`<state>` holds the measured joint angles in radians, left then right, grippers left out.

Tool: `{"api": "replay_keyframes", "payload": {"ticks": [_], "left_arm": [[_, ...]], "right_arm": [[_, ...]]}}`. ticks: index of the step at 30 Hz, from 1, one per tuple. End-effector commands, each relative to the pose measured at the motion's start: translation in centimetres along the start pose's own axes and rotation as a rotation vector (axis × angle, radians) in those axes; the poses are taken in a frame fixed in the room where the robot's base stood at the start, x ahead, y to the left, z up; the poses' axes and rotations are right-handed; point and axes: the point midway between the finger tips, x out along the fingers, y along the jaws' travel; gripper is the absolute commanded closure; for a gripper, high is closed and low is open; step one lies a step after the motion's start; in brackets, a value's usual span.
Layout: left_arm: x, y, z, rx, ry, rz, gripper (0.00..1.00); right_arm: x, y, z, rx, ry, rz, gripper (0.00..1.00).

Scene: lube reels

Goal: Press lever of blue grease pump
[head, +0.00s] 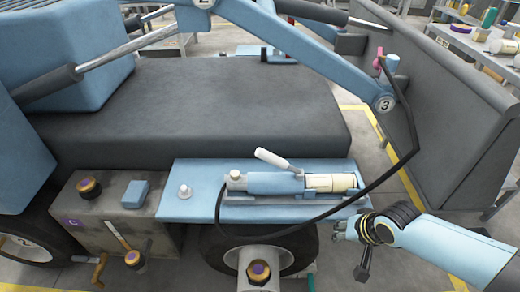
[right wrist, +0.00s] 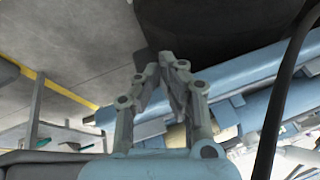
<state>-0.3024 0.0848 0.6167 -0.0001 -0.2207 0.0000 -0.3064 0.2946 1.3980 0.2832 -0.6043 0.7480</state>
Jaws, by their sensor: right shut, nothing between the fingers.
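The blue grease pump (head: 262,184) lies on a light blue shelf (head: 190,207) on the side of the machine. Its lever (head: 274,160) is a pale handle that slants up to the left above the body. A cream cartridge (head: 332,182) forms the pump's right end. My right gripper (head: 339,229) is shut and empty, to the right of and below the pump, apart from the lever. Its closed fingers also show in the right wrist view (right wrist: 172,62). My left gripper is not in view.
A black hose (head: 415,130) arcs from the blue boom joint (head: 385,103) down past the shelf's front to the pump's left end. A wheel (head: 225,245) is below the shelf. A grey toolbox (head: 85,215) is at the left. Open floor lies at the right.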

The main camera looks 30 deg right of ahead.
Motion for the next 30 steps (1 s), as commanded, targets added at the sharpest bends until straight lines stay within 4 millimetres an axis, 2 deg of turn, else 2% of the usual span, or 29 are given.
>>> {"api": "replay_keyframes", "payload": {"ticks": [2, 8, 14, 18, 21, 24, 30], "left_arm": [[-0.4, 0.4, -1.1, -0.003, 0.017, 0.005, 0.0], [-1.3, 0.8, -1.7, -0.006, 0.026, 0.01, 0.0], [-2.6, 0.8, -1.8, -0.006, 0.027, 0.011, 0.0], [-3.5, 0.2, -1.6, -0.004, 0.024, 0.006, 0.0], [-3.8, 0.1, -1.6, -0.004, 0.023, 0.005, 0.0], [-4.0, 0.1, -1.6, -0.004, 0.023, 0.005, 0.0], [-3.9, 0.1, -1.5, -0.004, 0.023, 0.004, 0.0]], "right_arm": [[-1.2, -1.3, -1.9, 0.014, 0.02, -0.025, 1.0], [-4.9, -5.0, -6.7, 0.023, 0.072, -0.098, 1.0], [-11.0, -10.3, -11.9, 0.021, 0.126, -0.206, 1.0], [-16.2, -14.4, -14.6, 0.01, 0.15, -0.292, 1.0], [-18.9, -16.4, -15.4, 0.003, 0.155, -0.335, 1.0], [-20.2, -17.4, -15.7, -0.001, 0.156, -0.357, 1.0], [-20.5, -17.7, -15.7, -0.001, 0.155, -0.364, 1.0]]}}
